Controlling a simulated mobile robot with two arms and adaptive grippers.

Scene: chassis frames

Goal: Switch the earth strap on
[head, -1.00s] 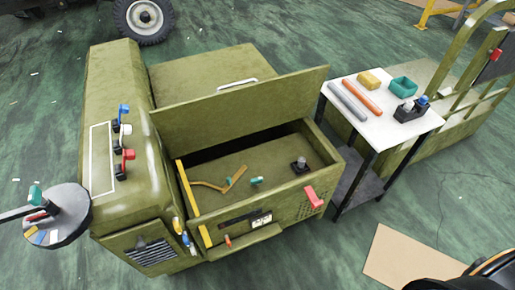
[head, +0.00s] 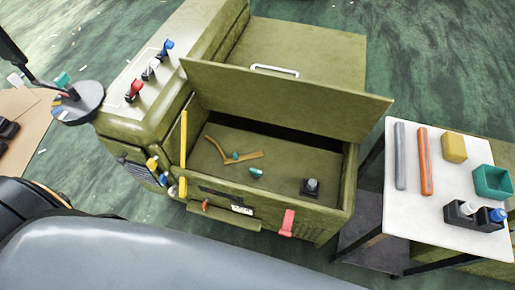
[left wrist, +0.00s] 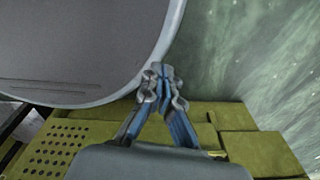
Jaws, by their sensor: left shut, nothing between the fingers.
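A green chassis box (head: 318,87) with a raised lid fills the middle of the head view. In its open bay lies a bent orange-yellow strap (head: 240,158) with a small teal piece on it. A teal knob (head: 256,173) and a black block with a grey knob (head: 311,186) stand on the bay floor. I cannot tell for sure which part is the earth strap's switch. Blue (head: 166,46), white (head: 152,68) and red (head: 134,90) levers stand on the left panel. My left gripper (left wrist: 164,72) is shut and empty above green surfaces. My right gripper is not in view.
A white table (head: 444,212) at right holds grey and orange rods, a yellow block, a teal bin and a black holder. A red tab (head: 287,222) hangs on the box front. A round dark tray (head: 78,104) is at left. My grey body part covers the bottom.

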